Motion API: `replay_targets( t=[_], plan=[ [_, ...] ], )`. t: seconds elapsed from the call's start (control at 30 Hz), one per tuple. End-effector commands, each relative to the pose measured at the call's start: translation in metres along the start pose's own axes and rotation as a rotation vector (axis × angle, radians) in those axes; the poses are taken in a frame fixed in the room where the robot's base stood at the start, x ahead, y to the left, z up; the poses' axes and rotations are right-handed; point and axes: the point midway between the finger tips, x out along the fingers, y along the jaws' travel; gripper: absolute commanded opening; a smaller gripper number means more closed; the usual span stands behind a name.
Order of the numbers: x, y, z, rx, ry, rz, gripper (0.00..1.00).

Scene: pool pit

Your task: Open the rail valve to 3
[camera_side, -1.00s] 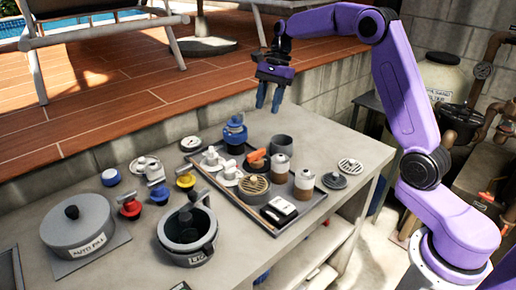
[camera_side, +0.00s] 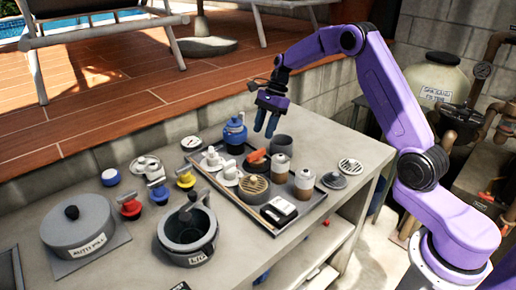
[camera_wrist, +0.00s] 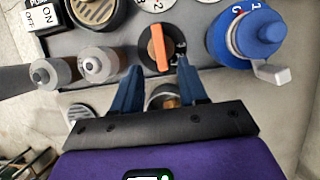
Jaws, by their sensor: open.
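A dark round dial with an orange bar handle (camera_wrist: 158,47), apparently the rail valve, stands on the tray; white marks, too small to read surely, lie on its right side. The bar points nearly up and down in the wrist view. In the side view the orange handle (camera_side: 257,157) shows between the blue device and the brown-and-white canisters. My gripper (camera_side: 266,122) is open and empty, above and behind the dial. In the wrist view my gripper (camera_wrist: 158,70) has its blue fingers spread to either side of the handle's lower end, apart from it.
A blue device (camera_wrist: 247,35) with a white lever stands close right of the dial in the wrist view. Two canisters (camera_wrist: 98,64) stand left. A grey cup (camera_side: 282,145) is behind the tray (camera_side: 237,207). A pot (camera_side: 188,232) stands at the front.

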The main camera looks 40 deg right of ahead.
Motion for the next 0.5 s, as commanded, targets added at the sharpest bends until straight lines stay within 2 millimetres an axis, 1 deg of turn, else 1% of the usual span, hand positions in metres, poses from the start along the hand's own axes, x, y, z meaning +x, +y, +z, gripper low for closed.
replay_targets(
  t=[0.03, 0.2, 0.33, 0.5],
  plan=[
    [0.011, 0.001, 0.000, 0.000, 0.000, 0.005, 0.43],
    [0.041, 0.001, 0.000, 0.001, -0.001, 0.005, 0.43],
    [0.057, 0.001, 0.000, 0.000, 0.000, 0.003, 0.43],
    [0.070, 0.001, 0.000, 0.000, 0.000, 0.001, 0.43]
  ],
)
